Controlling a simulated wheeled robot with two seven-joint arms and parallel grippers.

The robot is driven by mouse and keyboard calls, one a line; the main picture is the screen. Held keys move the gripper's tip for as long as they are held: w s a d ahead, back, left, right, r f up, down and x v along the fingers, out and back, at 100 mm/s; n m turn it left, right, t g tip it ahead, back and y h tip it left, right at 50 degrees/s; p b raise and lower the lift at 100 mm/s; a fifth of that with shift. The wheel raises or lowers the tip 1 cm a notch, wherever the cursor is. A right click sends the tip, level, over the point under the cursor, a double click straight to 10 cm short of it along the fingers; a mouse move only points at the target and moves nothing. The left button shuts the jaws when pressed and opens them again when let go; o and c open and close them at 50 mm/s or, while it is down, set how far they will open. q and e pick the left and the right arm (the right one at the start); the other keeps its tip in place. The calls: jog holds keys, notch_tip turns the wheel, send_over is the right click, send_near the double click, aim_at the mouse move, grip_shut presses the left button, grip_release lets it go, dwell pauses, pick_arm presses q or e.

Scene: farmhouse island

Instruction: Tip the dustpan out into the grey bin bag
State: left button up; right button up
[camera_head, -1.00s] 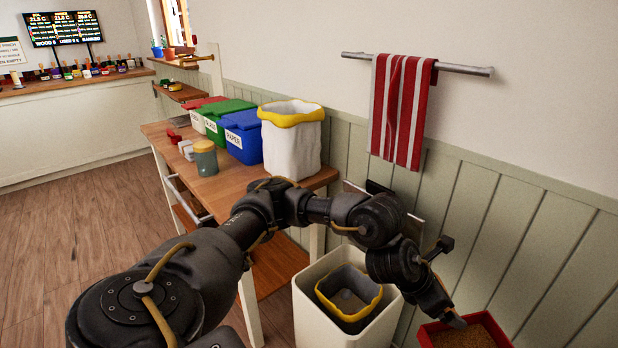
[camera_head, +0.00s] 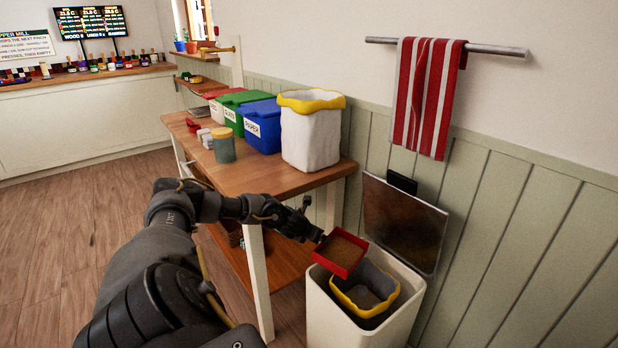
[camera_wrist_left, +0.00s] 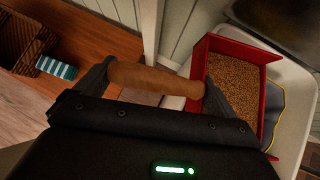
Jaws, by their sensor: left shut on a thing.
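My left gripper (camera_wrist_left: 158,85) is shut on the wooden handle (camera_wrist_left: 150,80) of the red dustpan (camera_head: 341,252). The pan holds a layer of brown grainy material and looks roughly level, slightly tilted toward the camera in the head view. It is above the left rear rim of a tall white bin (camera_head: 330,316). Inside the bin is the grey bin bag (camera_head: 366,297) with a yellow rim, open at the top; the pan partly covers its back left side. In the left wrist view the dustpan (camera_wrist_left: 196,78) shows at the right, with the bag partly hidden behind it. My right gripper is not in view.
A wooden table (camera_head: 262,178) stands left of the bin, with red, green and blue (camera_head: 262,128) boxes, a jar (camera_head: 223,145) and a white yellow-rimmed bag (camera_head: 311,135). A dark panel (camera_head: 402,222) stands upright behind the bin. A striped towel (camera_head: 428,95) hangs above.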

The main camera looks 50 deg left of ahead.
pick_arm(q)
jog(key=shift+s+a, duration=0.3)
jog(key=shift+a, duration=0.5)
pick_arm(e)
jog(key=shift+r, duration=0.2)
pick_arm(q)
jog(key=shift+s+d, duration=0.1)
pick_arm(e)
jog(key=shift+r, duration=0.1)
